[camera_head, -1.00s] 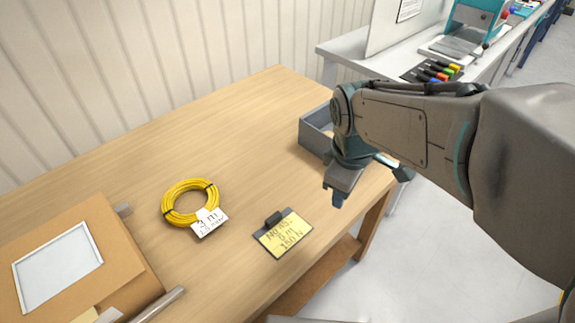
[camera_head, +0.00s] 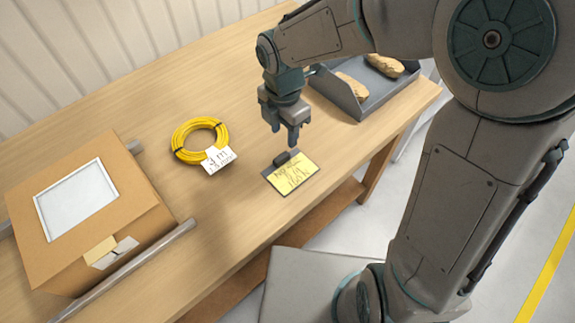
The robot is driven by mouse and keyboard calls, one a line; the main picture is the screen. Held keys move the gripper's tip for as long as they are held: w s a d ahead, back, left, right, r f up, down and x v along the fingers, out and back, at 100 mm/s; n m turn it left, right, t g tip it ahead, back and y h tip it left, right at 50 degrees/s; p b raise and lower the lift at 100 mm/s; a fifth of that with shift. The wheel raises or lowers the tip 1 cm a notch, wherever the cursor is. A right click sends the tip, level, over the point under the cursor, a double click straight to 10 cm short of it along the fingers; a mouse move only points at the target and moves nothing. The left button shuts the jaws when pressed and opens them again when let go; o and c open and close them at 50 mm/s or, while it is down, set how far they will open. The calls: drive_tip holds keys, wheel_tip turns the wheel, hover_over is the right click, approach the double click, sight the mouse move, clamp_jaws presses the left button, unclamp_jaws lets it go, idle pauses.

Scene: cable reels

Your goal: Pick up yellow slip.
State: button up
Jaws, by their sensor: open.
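The dark clip sits at the slip's upper left edge. My gripper (camera_head: 285,140) points down just above and behind the clip, its two fingers a little apart and empty. It looks clear of the clipboard, though its exact height is hard to tell.
A yellow cable coil (camera_head: 181,142) with a white tag (camera_head: 217,159) lies to the left. A cardboard box (camera_head: 128,209) stands at far left beside a metal rail (camera_head: 135,268). A grey tray (camera_head: 369,106) with brown packets (camera_head: 385,65) is at right. Bare wooden table (camera_head: 180,95) lies behind the coil.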

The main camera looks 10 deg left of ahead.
sight(283, 156)
drive_tip(key=f, duration=0.8)
drive_tip(key=shift+s+a+f, duration=0.15)
drive_tip(key=shift+s+f, duration=0.05)
drive_tip(key=shift+f, duration=0.05)
clamp_jaws()
